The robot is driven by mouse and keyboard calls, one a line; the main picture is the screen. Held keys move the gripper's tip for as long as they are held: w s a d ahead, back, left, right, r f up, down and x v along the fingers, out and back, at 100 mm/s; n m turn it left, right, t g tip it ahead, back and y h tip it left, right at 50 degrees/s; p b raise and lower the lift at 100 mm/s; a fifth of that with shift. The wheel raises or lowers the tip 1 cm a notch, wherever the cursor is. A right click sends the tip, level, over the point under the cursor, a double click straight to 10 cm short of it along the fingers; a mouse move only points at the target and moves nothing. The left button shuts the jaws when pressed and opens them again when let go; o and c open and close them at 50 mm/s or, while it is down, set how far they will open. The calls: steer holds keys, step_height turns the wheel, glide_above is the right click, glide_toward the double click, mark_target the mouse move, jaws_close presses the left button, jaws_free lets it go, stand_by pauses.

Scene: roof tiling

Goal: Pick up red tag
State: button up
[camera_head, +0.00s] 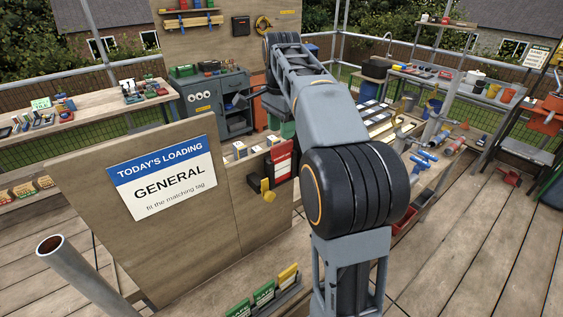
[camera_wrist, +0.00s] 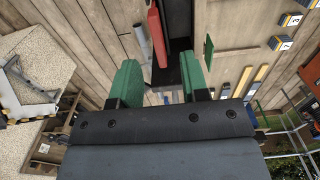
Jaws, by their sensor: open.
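My gripper (camera_wrist: 160,85) is open in the wrist view, its two green fingers apart with nothing held between them. A narrow red piece (camera_wrist: 155,38), seen nearly edge-on, lies just beyond the fingertips beside a dark strip; I cannot tell surely that it is the red tag. In the head view a red piece with a white face (camera_head: 282,162) is at the right end of the wooden board. Several green and yellow tags (camera_head: 263,293) stand in a dark rack at the bottom; no red one shows there. My gripper is not clearly made out in the head view.
A grey cabinet (camera_head: 215,100) and a bench (camera_head: 100,110) with small items stand behind. A grey pipe (camera_head: 52,246) rises at the lower left. The deck at right is mostly clear.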

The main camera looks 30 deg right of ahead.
mark_target(282, 144)
steer(key=shift+s+f, duration=0.1)
steer(key=shift+f, duration=2.65)
jaws_close()
